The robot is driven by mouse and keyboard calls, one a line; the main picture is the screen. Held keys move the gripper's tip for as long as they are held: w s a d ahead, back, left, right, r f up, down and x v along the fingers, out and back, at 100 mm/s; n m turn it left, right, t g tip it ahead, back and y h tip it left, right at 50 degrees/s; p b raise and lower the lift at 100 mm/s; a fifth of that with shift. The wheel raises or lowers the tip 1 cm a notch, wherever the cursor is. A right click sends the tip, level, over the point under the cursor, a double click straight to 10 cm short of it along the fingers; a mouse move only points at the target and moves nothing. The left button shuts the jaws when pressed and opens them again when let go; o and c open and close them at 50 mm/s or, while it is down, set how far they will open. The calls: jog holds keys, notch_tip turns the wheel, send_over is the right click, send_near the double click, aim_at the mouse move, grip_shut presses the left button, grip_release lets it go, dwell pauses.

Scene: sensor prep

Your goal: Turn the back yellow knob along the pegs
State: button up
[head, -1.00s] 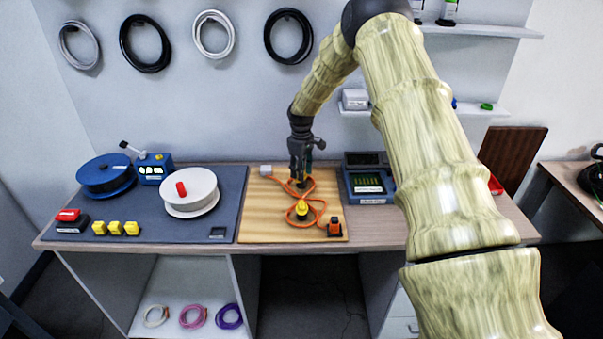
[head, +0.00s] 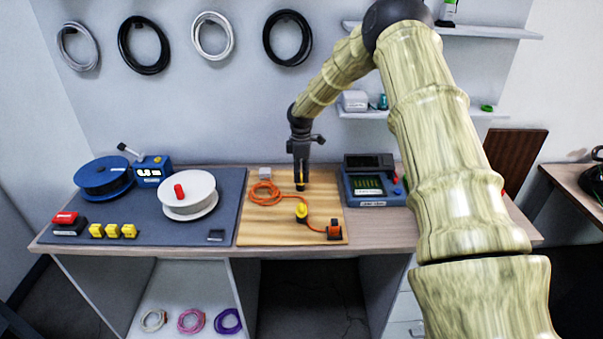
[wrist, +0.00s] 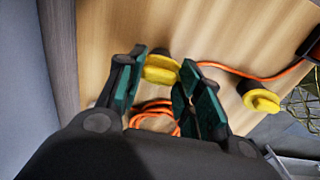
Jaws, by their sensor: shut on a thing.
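The back yellow knob (wrist: 161,68) sits between my gripper's two green-padded fingers in the wrist view. My gripper (head: 300,184) is shut on it from above, at the back of the wooden board (head: 265,222); in the head view it mostly hides this knob. The front yellow knob (head: 301,212) stands free nearer the board's front and also shows at the right of the wrist view (wrist: 261,99). The orange cable (head: 263,190) lies in loops at the back left of the board, then runs past the front knob to an orange-and-black block (head: 335,229).
A blue tester (head: 373,190) is right of the board. A grey mat (head: 222,222) on the left holds a white spool (head: 189,205) and several yellow blocks.

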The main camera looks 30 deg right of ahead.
jog(key=shift+s+a+f, duration=0.1)
jog(key=shift+a+f, duration=0.1)
jog(key=shift+f, duration=0.05)
jog(key=o, duration=0.8)
jog(key=shift+o, duration=1.1)
jog(key=shift+w+a, duration=0.1)
jog(key=shift+w, duration=0.15)
jog(key=shift+s+d+r, duration=0.1)
jog(key=shift+d+r, duration=0.1)
jog(key=shift+d, duration=0.05)
notch_tip(320, 180, up, 12)
jog(key=shift+f, duration=0.2)
jog(key=shift+a, duration=0.1)
